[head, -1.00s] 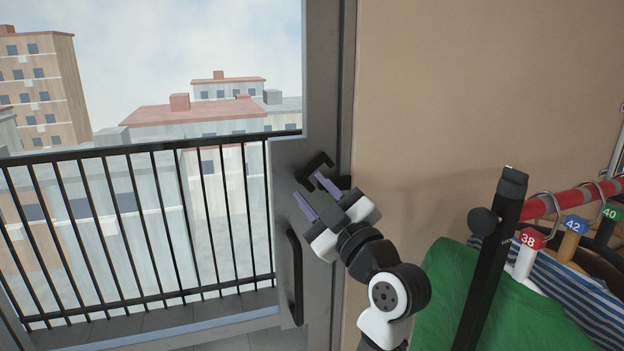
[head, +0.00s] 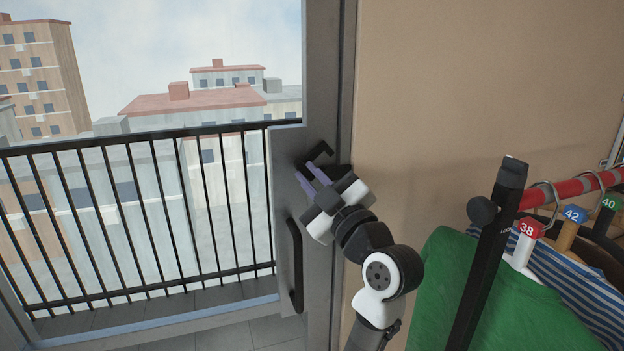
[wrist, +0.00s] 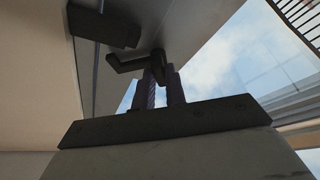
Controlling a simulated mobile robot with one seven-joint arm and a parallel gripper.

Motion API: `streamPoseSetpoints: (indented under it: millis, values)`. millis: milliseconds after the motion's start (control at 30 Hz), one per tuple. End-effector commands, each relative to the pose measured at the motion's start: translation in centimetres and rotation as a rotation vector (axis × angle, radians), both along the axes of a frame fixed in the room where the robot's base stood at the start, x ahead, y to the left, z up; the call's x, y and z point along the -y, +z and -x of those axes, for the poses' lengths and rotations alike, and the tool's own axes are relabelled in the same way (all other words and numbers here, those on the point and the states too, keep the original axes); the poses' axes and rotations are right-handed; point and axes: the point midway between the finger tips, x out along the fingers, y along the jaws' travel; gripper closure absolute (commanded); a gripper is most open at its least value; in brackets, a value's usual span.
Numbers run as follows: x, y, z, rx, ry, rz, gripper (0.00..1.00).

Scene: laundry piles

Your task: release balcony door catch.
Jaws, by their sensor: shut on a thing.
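The black balcony door catch (head: 319,152) is a bent, hook-like piece on the grey door frame, above the door handle. It also shows in the wrist view as a dark angled lever (wrist: 128,64), next to a dark block (wrist: 104,27). My gripper (head: 309,181) has its purple fingers at the catch. In the wrist view my gripper (wrist: 162,80) is shut with its two fingers close on either side of the lever's end. The exact contact is dark and partly hidden by the fingers.
A vertical black door handle (head: 295,266) sits just below my gripper. A balcony railing (head: 150,215) stands beyond the glass. A clothes rack with a black post (head: 487,260), a red rail (head: 566,191) and a green garment (head: 450,285) is at the right. Bare wall (head: 440,100) lies between.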

Motion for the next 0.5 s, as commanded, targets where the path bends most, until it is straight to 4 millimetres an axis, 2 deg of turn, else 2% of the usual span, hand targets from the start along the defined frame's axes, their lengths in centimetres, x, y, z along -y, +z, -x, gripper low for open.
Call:
streamPoseSetpoints:
  millis: [267,500]
  values:
    - [0.25,-0.30,-0.03,0.036,-0.004,0.113,1.00]
    - [0.38,-0.29,-0.05,0.098,-0.004,0.304,1.00]
